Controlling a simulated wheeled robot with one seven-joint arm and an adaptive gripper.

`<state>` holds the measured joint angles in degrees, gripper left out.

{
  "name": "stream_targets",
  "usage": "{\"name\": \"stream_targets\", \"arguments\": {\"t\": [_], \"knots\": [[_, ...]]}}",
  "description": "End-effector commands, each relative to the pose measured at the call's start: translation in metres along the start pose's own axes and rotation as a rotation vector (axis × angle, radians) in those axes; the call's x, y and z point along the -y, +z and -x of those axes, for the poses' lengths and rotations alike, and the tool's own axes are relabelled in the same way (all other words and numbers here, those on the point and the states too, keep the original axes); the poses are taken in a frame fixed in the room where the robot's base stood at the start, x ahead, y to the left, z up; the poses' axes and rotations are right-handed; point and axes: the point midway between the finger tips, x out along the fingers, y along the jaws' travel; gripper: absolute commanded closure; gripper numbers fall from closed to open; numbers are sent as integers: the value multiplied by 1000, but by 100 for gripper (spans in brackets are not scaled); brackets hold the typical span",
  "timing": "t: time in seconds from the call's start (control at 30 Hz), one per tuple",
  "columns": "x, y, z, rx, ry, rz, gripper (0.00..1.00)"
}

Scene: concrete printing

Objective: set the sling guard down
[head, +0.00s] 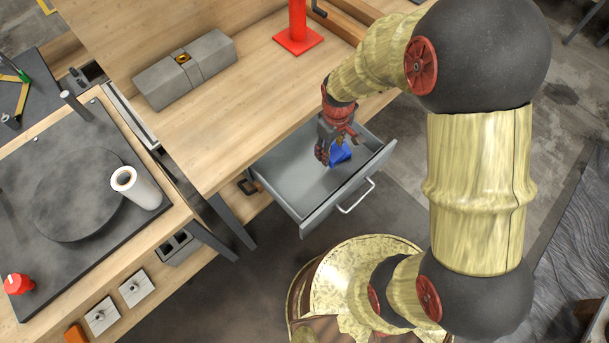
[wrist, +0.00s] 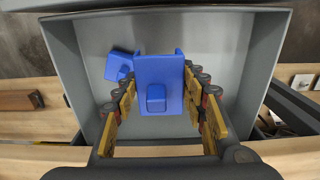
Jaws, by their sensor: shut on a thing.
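The blue sling guard (wrist: 160,72) is between the fingers of my gripper (wrist: 160,92), which is shut on it. In the head view my gripper (head: 325,150) is over the open grey drawer (head: 288,172), with blue (head: 341,153) showing at its fingers. A second blue piece (wrist: 118,66) of similar colour shows in the wrist view, left of the held guard and inside the drawer outline. Whether the held guard touches the drawer floor I cannot tell.
The drawer's walls (wrist: 233,45) surround my gripper, and its handle (head: 357,198) faces outward. On the wooden bench (head: 235,130) stand a grey block (head: 187,72) and a red-based post (head: 298,38). The drawer floor's left part looks clear.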

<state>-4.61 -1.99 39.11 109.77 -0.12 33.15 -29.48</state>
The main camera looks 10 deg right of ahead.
Motion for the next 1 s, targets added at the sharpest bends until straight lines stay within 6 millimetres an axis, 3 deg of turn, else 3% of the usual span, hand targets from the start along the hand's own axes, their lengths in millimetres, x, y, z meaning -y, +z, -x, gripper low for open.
{"name": "stream_targets", "arguments": {"t": [0.2,0.4,0.7,0.9,1.0], "knots": [[49,-10,-27,0,0,4,88],[73,-16,-60,1,0,1,88],[87,-19,-75,0,0,-1,88],[91,-20,-105,0,0,-2,88],[91,-20,-111,-1,0,-2,88]]}}
